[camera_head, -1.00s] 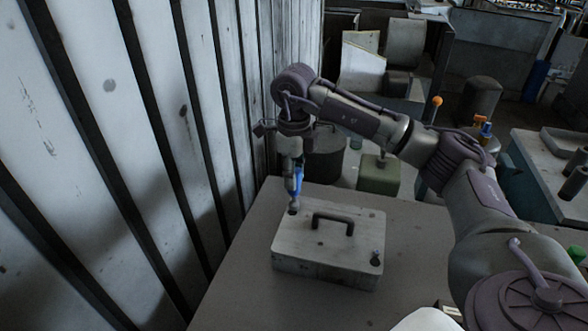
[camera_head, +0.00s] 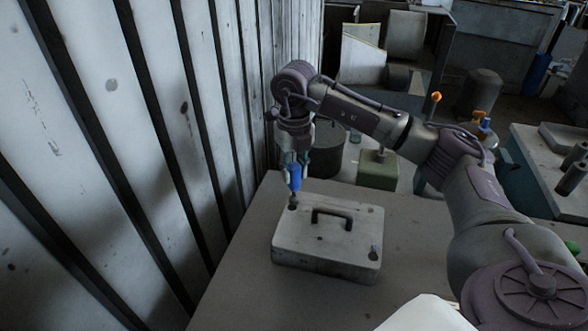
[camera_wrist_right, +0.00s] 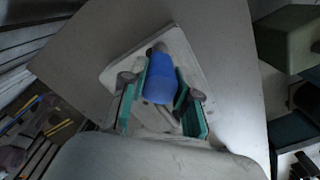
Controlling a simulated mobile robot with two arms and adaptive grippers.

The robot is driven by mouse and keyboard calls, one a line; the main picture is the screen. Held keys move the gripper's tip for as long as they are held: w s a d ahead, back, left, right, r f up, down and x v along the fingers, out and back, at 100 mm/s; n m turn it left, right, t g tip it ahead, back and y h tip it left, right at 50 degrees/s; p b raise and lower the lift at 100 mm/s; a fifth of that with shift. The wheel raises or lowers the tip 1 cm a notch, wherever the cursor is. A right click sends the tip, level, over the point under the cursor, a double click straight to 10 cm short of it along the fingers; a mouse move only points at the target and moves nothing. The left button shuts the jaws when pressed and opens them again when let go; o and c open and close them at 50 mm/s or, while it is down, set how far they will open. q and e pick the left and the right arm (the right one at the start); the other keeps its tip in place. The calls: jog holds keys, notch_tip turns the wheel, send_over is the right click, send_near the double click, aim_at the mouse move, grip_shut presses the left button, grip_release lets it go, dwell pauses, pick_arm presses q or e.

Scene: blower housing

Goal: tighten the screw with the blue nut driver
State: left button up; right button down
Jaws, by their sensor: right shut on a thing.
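The blower housing (camera_head: 330,248) is a pale box with a dark handle (camera_head: 335,214) on top, standing on the grey table. My right gripper (camera_head: 294,168) is above its far left corner, pointing down. It is shut on the blue nut driver (camera_head: 295,180), which is roughly upright with its dark tip at that corner of the lid. In the right wrist view the blue grip (camera_wrist_right: 161,82) lies between the green finger pads, over the housing (camera_wrist_right: 180,50). The screw under the tip is hidden or too small to tell apart. My left gripper is not in view.
A ribbed metal wall (camera_head: 170,130) runs along the left, close to my right gripper. A dark drum (camera_head: 326,150) and a green box (camera_head: 378,170) stand behind the table. A small fitting (camera_head: 374,252) is at the housing's near right corner. The table (camera_head: 240,285) is otherwise clear there.

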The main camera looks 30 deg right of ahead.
jog(key=shift+r+p, duration=2.75)
jog(key=shift+r, duration=1.25)
jog(key=shift+f, duration=0.1)
